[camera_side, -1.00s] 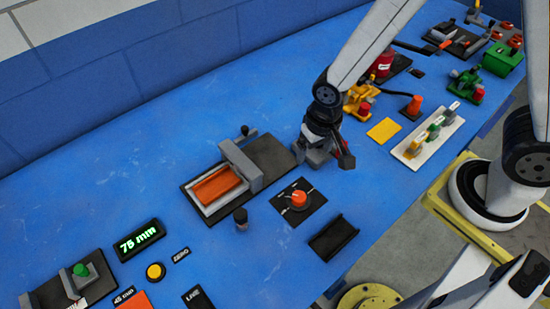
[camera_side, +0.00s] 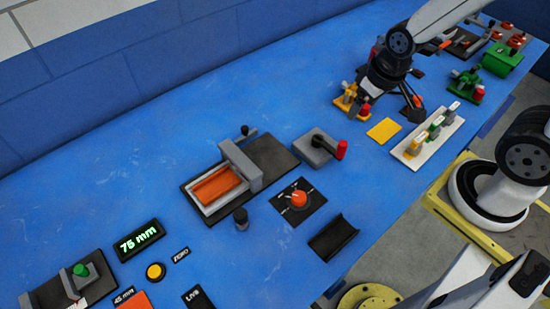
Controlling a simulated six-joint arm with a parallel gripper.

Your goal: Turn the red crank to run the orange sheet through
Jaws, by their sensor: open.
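A red crank handle (camera_side: 342,150) stands upright on a black arm at the right side of a grey block (camera_side: 313,150), right of the table's middle. An orange sheet (camera_side: 217,185) lies in a light-rimmed tray to its left, beside a grey crossbar (camera_side: 240,164) on a black base (camera_side: 274,158). My gripper (camera_side: 388,97) is open, up and to the right of the crank and apart from it. It is over or near a yellow device (camera_side: 349,100) and partly hides it; whether they touch cannot be told.
An orange-red knob (camera_side: 299,198) on a black plate and a black trough (camera_side: 333,238) lie in front of the grey block. A yellow square (camera_side: 383,131) and a white strip with levers (camera_side: 428,136) are to the right. A display (camera_side: 139,240) reads 75 mm. The back left is clear.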

